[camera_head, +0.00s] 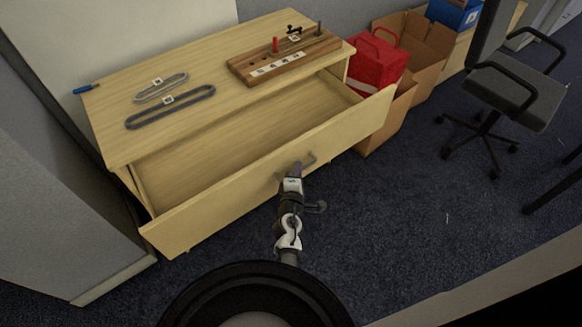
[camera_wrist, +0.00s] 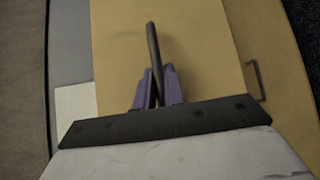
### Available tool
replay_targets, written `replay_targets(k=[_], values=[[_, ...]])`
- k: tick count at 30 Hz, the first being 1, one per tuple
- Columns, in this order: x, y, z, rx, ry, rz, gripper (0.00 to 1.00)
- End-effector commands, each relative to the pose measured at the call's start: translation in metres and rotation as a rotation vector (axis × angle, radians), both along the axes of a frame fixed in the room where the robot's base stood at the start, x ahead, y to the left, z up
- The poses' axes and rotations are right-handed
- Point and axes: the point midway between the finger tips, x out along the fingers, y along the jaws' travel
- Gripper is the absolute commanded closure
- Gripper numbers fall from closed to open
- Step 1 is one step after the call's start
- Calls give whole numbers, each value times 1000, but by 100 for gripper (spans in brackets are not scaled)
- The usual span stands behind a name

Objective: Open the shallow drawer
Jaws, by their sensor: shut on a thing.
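The shallow drawer (camera_head: 270,165) is the top drawer of a light wooden cabinet. It is pulled well out, and its inside looks empty. Its front panel also shows in the wrist view (camera_wrist: 120,40). My gripper (camera_head: 296,168) is at the middle of the drawer front, shut on the dark bar handle (camera_head: 309,160). In the wrist view, the handle (camera_wrist: 153,45) stands between the two purple fingers (camera_wrist: 158,92). Part of the handle is hidden by the fingers.
A second handle (camera_wrist: 256,80) shows to the right in the wrist view. On the cabinet top (camera_head: 215,100) lie two grey loops (camera_head: 170,107) and a wooden board (camera_head: 285,58) with pegs. A red bag (camera_head: 376,62), cardboard boxes (camera_head: 425,50) and a chair (camera_head: 505,95) stand right. Dark carpet (camera_head: 400,210) is clear in front.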

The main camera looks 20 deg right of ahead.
Motion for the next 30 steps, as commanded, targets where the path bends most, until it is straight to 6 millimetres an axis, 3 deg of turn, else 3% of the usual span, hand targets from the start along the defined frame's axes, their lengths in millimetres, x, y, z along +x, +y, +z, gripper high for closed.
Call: replay_targets(k=[19,20,24,30], values=[[-10,-7,1,0,-1,-1,100],[-10,-7,1,0,-1,-2,88],[-10,-6,0,0,-1,-1,70],[-10,-6,0,0,-1,0,67]])
